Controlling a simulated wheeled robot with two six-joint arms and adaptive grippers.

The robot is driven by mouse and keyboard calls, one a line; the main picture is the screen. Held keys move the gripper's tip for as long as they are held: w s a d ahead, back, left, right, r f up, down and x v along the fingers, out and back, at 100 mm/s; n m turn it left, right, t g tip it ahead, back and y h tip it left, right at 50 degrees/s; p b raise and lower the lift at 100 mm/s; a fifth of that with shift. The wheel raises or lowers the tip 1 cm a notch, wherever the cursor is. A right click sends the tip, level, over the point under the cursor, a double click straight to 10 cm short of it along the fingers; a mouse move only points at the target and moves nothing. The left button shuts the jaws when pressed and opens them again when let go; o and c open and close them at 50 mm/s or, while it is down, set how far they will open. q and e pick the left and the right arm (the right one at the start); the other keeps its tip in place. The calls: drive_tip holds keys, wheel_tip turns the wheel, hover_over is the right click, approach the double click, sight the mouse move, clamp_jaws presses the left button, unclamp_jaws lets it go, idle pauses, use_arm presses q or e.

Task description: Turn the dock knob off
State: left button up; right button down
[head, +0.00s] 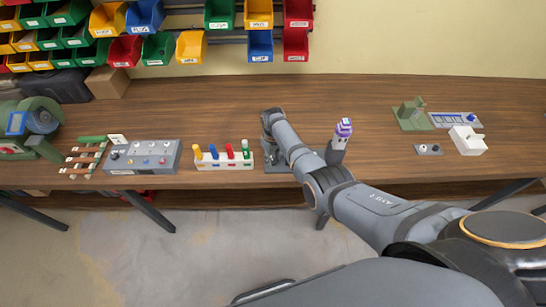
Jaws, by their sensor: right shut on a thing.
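My right arm reaches in from the right, and my right gripper (270,160) points down at a grey plate-like dock (289,167) on the table's front middle. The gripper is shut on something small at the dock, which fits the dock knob. The knob itself is hidden by the fingers, so its turn position cannot be seen. Much of the dock is hidden behind my arm. My left gripper is not in view.
Left of the gripper are a white rack (224,166) with coloured pegs and a grey control panel (140,158) with knobs. At the right are a small knob box (429,149), a white block (468,140) and a green fixture (410,114). The table's back middle is clear.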

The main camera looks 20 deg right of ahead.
sight(273, 160)
drive_tip(key=shift+n, duration=0.7)
drive_tip(key=c, duration=1)
unclamp_jaws()
wheel_tip(273, 160, up, 12)
